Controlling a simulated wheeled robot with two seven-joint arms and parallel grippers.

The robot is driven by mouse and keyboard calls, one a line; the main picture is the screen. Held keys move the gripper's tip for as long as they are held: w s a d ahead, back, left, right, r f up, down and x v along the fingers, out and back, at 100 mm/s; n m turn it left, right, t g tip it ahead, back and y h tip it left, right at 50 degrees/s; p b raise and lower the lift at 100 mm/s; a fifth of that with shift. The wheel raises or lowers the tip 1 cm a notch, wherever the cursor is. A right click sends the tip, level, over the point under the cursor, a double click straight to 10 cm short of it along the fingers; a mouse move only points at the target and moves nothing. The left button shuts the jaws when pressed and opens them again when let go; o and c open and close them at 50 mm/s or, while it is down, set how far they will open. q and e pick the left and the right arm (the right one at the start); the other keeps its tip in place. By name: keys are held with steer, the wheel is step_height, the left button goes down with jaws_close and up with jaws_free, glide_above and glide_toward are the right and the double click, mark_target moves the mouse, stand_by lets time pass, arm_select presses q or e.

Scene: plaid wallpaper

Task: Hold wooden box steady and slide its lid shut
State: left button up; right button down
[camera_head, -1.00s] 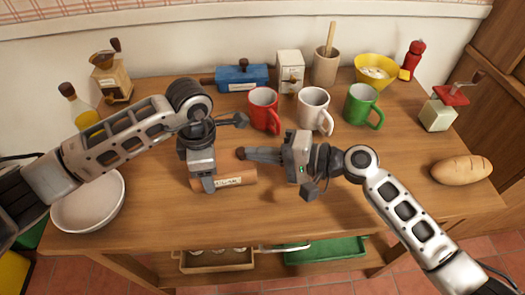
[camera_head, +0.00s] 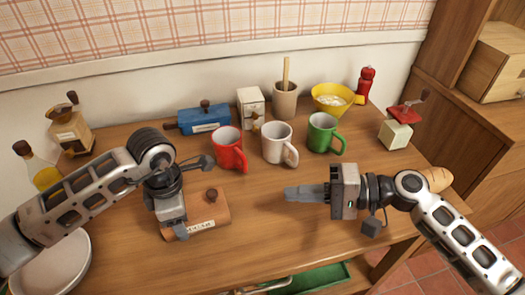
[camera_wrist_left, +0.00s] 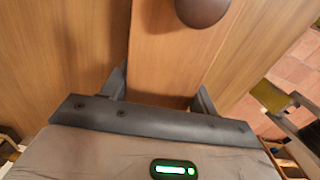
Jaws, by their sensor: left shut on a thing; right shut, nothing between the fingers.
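The wooden box (camera_head: 209,215) lies on the table, a low brown block with a pale label on its front side. Its lid carries a dark round knob (camera_head: 212,194), and no open gap shows in the top. My left gripper (camera_head: 180,229) is shut on the left end of the box. In the left wrist view the box (camera_wrist_left: 165,55) sits between the two fingers, with the knob (camera_wrist_left: 203,8) beyond them. My right gripper (camera_head: 300,193) is shut and empty, to the right of the box and clear of it.
Behind stand a red mug (camera_head: 229,150), a white mug (camera_head: 277,144) and a green mug (camera_head: 322,133). A blue box (camera_head: 205,118), a yellow bowl (camera_head: 335,105) and grinders are farther back. Bread (camera_head: 437,178) lies behind my right wrist. The table between box and right gripper is clear.

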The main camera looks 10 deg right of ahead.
arm_select(q)
steer(key=o, duration=1.2)
